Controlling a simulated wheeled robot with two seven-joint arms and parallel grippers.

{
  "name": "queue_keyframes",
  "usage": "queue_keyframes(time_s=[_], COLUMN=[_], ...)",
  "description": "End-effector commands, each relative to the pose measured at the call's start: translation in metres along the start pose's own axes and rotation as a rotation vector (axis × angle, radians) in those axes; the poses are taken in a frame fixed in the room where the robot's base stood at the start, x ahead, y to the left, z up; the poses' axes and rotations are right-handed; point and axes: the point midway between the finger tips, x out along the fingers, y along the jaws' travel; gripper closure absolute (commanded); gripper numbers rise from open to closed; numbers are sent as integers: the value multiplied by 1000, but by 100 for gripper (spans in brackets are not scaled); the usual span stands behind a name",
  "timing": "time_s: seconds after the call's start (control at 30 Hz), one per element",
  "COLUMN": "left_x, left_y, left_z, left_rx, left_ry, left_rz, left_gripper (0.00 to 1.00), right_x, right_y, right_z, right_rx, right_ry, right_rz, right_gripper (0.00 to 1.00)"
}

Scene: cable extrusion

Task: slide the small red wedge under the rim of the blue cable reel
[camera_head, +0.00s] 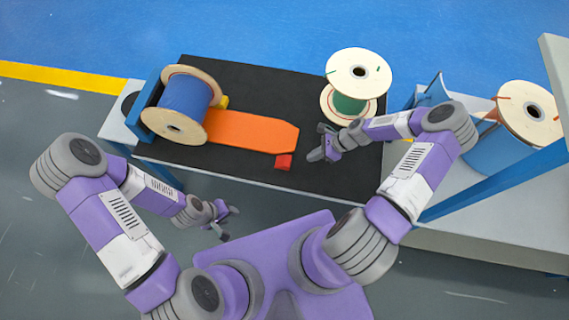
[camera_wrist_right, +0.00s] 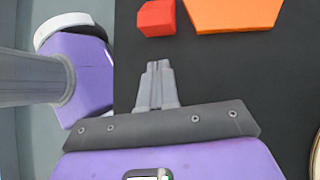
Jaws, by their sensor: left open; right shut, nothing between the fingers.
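The blue cable reel (camera_head: 186,103) with tan wooden rims lies on its side at the left of the black mat (camera_head: 240,86). The small red wedge (camera_head: 284,161) lies at the mat's front edge, beside the right end of an orange flat piece (camera_head: 245,130). My right gripper (camera_head: 313,156) is shut and empty, just right of the wedge and apart from it. In the right wrist view the wedge (camera_wrist_right: 156,18) shows ahead of the closed fingertips (camera_wrist_right: 158,66). My left gripper (camera_head: 229,223) is open and empty, in front of the table, away from the wedge and reel.
A small yellow piece (camera_head: 224,101) sits at the reel's right side, partly hidden. A green reel (camera_head: 349,98) with pale rims stands at the mat's right. Another reel (camera_head: 530,113) is on the right-hand bench. A blue frame (camera_head: 146,101) stands left of the blue reel.

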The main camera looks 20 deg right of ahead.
Motion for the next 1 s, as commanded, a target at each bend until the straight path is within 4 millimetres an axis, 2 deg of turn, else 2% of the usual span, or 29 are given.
queue_keyframes(time_s=[0.03,0.2,0.5,1.0], left_x=[7,19,28,29], left_y=[-3,-7,-10,-11], left_z=[0,-1,-1,-1], left_rx=[0,0,0,0], left_ry=[0,0,0,0], left_rz=[0,0,0,0], left_gripper=[57,57,57,57], right_x=[10,30,57,64], right_y=[0,0,0,0], right_z=[-2,-1,0,0], right_rx=[-2,-3,-2,-1], right_ry=[-1,-1,0,0], right_rz=[3,2,1,0], right_gripper=[100,100,100,100])
